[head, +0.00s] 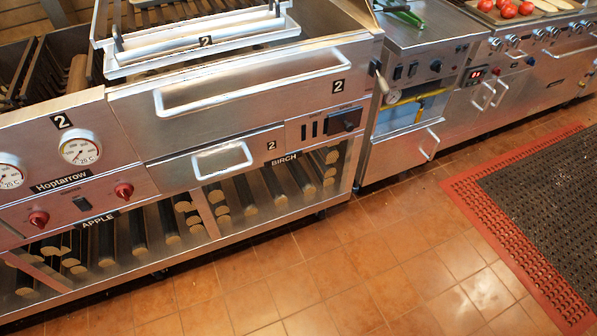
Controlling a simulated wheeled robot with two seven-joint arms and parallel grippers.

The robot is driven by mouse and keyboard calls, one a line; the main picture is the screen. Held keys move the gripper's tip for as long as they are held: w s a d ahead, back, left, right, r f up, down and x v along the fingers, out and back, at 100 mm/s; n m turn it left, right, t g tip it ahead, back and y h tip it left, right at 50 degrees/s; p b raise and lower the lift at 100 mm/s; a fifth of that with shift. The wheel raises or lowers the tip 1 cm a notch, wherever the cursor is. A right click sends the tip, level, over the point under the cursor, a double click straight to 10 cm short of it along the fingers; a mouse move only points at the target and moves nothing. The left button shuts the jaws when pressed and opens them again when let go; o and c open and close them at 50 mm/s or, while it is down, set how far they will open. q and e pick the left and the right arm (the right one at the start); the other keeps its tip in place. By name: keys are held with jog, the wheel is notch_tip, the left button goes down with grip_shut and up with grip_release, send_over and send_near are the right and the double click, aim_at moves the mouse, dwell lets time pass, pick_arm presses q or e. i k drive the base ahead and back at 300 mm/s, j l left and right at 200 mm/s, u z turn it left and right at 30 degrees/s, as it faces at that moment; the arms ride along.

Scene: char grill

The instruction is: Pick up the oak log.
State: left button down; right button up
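Several dark-barked logs with pale cut ends lie on the low rack under the steel grill. Others are under the BIRCH label, such as one birch-side log (299,177). More logs (24,280) lie at the far left, partly cut off by the frame. No label reading OAK shows, so I cannot tell which log, if any, is oak. Neither of my grippers is in view.
The steel grill (225,92) has drawer handles, gauges and red knobs. A frame post (205,212) divides the rack. A steel cabinet (400,150) stands to the right. The tiled floor (310,265) in front is clear, with a red-edged black mat (540,200) at right.

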aim_at(77, 81)
jog(key=i+u, duration=0.35)
jog(key=i+l+u, duration=0.5)
jog(key=i+u, duration=0.2)
